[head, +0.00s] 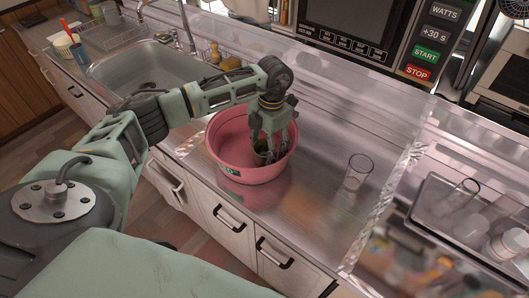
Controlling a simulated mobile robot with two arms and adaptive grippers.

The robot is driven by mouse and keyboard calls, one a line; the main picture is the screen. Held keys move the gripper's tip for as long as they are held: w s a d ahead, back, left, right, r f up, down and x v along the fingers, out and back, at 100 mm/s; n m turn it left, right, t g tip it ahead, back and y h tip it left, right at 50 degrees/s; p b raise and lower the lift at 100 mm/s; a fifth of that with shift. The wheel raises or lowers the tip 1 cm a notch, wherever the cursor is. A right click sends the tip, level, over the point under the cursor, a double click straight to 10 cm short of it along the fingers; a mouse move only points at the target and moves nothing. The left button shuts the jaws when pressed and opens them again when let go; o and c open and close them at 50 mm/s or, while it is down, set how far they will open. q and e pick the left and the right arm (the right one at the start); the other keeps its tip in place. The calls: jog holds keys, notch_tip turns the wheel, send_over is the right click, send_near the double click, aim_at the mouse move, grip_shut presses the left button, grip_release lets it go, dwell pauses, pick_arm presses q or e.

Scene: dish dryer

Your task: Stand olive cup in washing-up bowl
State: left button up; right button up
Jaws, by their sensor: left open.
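The pink washing-up bowl (230,160) stands on the steel counter, right of the sink. The dark olive cup (261,155) is inside the bowl and looks upright. My left gripper (268,150) reaches down into the bowl from above, with its fingers around or beside the cup. The gripper is open. The fingers and the bowl's wall hide part of the cup, and I cannot tell whether the fingers touch it. My right gripper is not in view.
A clear glass (358,172) stands on the counter right of the bowl. A tray (437,211) with glasses and a white jar is at the far right. The sink (140,72) and its tap (185,30) lie behind on the left. A microwave (365,30) stands at the back.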

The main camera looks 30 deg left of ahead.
pick_arm(q)
notch_tip(320, 180, up, 10)
jog(key=w+b, duration=0.1)
jog(key=shift+d, duration=0.15)
jog(key=shift+f, duration=0.1)
dwell(0.4)
